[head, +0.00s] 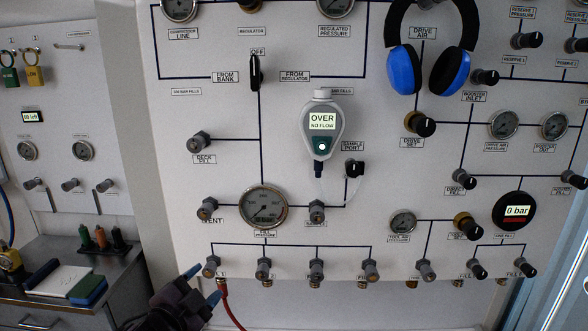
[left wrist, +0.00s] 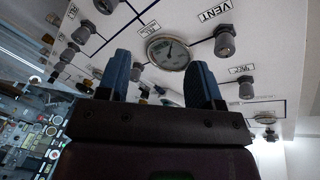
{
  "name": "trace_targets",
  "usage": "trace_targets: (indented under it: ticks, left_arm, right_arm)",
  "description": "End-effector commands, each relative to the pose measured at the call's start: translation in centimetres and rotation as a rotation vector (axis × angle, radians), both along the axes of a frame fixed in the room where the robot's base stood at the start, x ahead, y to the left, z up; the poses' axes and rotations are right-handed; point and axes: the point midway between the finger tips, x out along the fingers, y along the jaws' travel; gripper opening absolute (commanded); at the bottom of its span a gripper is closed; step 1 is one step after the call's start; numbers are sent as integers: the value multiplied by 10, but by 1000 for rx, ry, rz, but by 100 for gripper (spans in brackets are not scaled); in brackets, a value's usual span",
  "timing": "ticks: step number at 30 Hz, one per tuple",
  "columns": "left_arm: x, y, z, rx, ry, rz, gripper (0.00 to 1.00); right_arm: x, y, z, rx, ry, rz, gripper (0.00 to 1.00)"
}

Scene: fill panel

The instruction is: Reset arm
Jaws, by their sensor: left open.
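My left gripper (head: 203,285) is at the lower left of the panel in the head view, with two blue fingertips apart and nothing between them. One fingertip is near the leftmost knob (head: 211,267) of the bottom row; I cannot tell whether they touch. In the left wrist view the open fingers (left wrist: 166,80) point toward the panel, with a round gauge (left wrist: 168,52) beyond them. My right gripper is in neither view.
The fill panel (head: 230,120) carries several knobs and gauges. A handheld meter (head: 322,130) reading "OVER NO FLOW" and blue ear defenders (head: 404,70) hang on it. A red hose (head: 227,305) hangs below beside my gripper. A side counter (head: 60,255) holds small items at left.

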Motion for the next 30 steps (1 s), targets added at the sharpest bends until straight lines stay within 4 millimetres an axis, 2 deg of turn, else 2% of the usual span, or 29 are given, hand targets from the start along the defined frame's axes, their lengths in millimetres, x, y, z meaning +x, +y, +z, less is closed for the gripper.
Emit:
trace_targets:
  ticks: [1,5,11,18,21,24,27,30]
  left_arm:
    - [-9,6,-22,-90,52,19,60]
    - [-33,22,-68,-296,157,79,60]
    - [-83,52,-141,-519,296,216,60]
    - [-167,84,-225,-641,457,423,60]
    - [-200,91,-249,-662,507,491,60]
    - [-225,93,-265,-674,548,531,60]
    - [-240,94,-273,-675,572,551,60]
    - [-246,95,-276,-671,582,558,60]
  right_arm:
    - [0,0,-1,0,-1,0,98]
    - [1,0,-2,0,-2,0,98]
    - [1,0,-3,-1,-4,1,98]
    - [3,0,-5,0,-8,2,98]
    - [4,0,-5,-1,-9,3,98]
    - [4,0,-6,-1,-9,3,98]
    - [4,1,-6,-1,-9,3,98]
    - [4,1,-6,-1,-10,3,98]
